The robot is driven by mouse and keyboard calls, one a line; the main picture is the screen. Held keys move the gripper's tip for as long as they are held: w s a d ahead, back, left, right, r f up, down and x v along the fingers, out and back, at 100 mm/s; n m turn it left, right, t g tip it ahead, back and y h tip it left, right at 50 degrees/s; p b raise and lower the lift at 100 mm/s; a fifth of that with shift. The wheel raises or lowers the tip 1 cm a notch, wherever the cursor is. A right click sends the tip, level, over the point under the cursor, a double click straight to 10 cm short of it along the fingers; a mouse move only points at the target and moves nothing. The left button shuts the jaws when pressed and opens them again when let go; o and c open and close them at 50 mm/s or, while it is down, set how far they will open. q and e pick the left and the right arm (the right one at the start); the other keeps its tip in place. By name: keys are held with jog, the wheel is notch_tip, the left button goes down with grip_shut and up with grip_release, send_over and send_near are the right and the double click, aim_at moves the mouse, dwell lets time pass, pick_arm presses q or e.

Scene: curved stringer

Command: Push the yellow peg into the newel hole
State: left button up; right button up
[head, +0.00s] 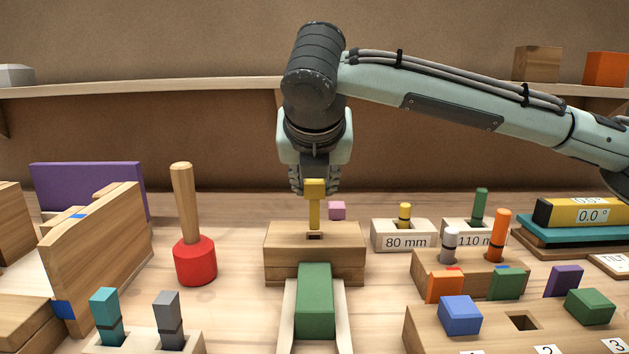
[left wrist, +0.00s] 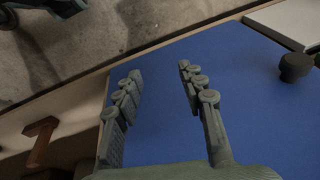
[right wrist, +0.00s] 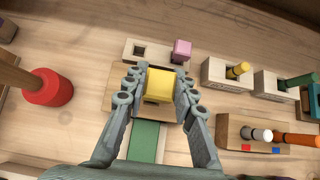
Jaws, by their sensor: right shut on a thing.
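The yellow peg (head: 314,205) has a wider square head and a narrower shank. My right gripper (head: 314,184) is shut on its head and holds it upright over the wooden newel block (head: 285,255). The dark newel hole (head: 315,236) shows in the block's top just below the peg's lower end. My left gripper (left wrist: 158,90) is open and empty over a blue surface, away from the newel, and is not in the head view.
A green block (head: 314,300) lies in a wooden channel in front of the newel. A red mallet (head: 194,260) stands to the left. A small pink cube (head: 337,210) lies behind. Peg holders, including the 80 mm block (head: 400,242), stand to the right.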

aim_at(315, 206)
jog(key=shift+r, duration=0.1)
jog(key=shift+p, duration=0.5)
jog(key=shift+f+b, duration=0.45)
jog(key=shift+f, duration=1.85)
jog(key=o, duration=1)
jog(key=v, duration=1.2)
